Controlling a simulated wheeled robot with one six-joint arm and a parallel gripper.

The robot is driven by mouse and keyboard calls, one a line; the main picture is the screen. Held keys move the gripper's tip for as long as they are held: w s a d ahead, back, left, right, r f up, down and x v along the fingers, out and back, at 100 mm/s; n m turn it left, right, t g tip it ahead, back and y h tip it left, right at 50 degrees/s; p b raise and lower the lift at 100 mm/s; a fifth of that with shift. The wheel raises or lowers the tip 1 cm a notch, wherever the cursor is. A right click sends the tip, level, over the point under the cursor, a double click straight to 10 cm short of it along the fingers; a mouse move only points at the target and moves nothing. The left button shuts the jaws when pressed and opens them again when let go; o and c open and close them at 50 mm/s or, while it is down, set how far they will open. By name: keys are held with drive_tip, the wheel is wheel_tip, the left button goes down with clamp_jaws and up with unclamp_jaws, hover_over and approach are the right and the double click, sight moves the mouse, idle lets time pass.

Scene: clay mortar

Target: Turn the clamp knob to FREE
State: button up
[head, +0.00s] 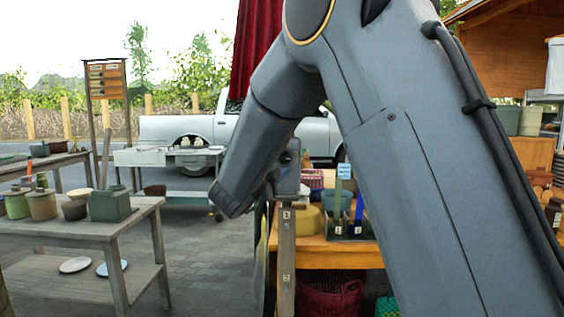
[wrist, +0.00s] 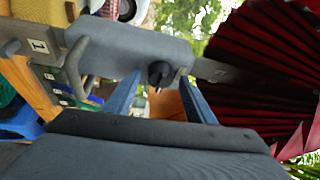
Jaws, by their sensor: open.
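The clamp knob (wrist: 158,71) is small and dark, with a short pointer, on the face of a grey clamp body (wrist: 128,48) in the wrist view. My gripper (wrist: 158,79) is open, its two blue fingers on either side of the knob with gaps visible; I cannot tell whether the tips reach its depth. No FREE marking is readable. In the head view the grey clamp body (head: 288,180) sits on top of an upright post (head: 286,250) with number labels. My arm covers much of that area, and my fingers are hard to make out there.
Dark red pleated cloth (wrist: 265,60) hangs close on the right in the wrist view. A wooden table (head: 325,255) with pots and tools stands behind the post. A grey workbench (head: 90,226) is at left.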

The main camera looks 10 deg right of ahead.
drive_tip(key=r+v, duration=0.1)
drive_tip(key=v, duration=0.6)
drive_tip(key=shift+s+a+f+b, duration=0.2)
drive_tip(key=shift+s+f+b, duration=0.15)
drive_tip(key=shift+f+b, duration=0.15)
drive_tip(key=shift+f, duration=0.1)
drive_tip(key=s+a+f+n+g+y+p, duration=0.1)
drive_tip(key=s+f+n+g+y+p, duration=0.2)
drive_tip(key=f+n+y, duration=0.4)
drive_tip(key=s+a+f+n+g+y+p, duration=0.1)
drive_tip(key=s+f+n+g+y, duration=0.1)
drive_tip(key=s+f+n+y, duration=0.5)
drive_tip(key=s+d+f+n+g+p, duration=0.1)
drive_tip(key=s+d+f+n+g, duration=0.1)
drive_tip(key=s, duration=0.6)
drive_tip(key=s+d+f+n+g+h+p, duration=0.1)
drive_tip(key=s+d+f+n+g, duration=0.2)
drive_tip(key=s, duration=0.6)
drive_tip(key=s+d+f+n+g+h+p, duration=0.1)
drive_tip(key=s+f+n+g, duration=0.3)
drive_tip(key=s, duration=0.4)
drive_tip(key=shift+s+d+n+g, duration=0.25)
drive_tip(key=shift+d+n+g, duration=0.4)
drive_tip(key=shift+d, duration=0.25)
